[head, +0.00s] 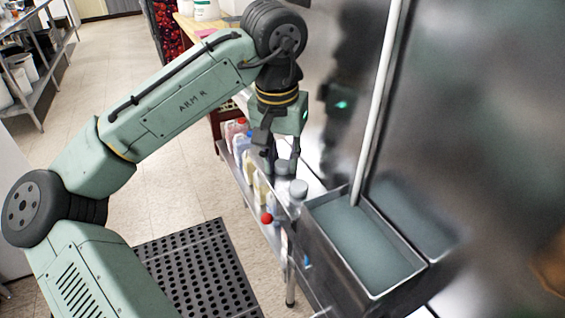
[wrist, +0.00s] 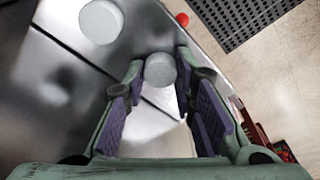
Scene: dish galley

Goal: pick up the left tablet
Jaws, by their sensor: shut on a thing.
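The left tablet, a pale grey round piece, shows in the wrist view (wrist: 160,70) between my fingertips, and in the head view (head: 282,168) just under my gripper (head: 283,163). My gripper, also in the wrist view (wrist: 160,62), is shut on it, one finger on each side. A second pale round tablet (wrist: 101,21) stands apart at the upper left of the wrist view; in the head view (head: 298,188) it is nearer the basin. I cannot tell whether the held tablet still touches the metal surface.
A metal basin of greenish water (head: 365,245) lies to the right, with a pale pole (head: 378,100) rising from it. Several bottles (head: 247,160) stand on a shelf below, beside a red ball (head: 266,218). A black perforated mat (head: 195,270) lies on the floor.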

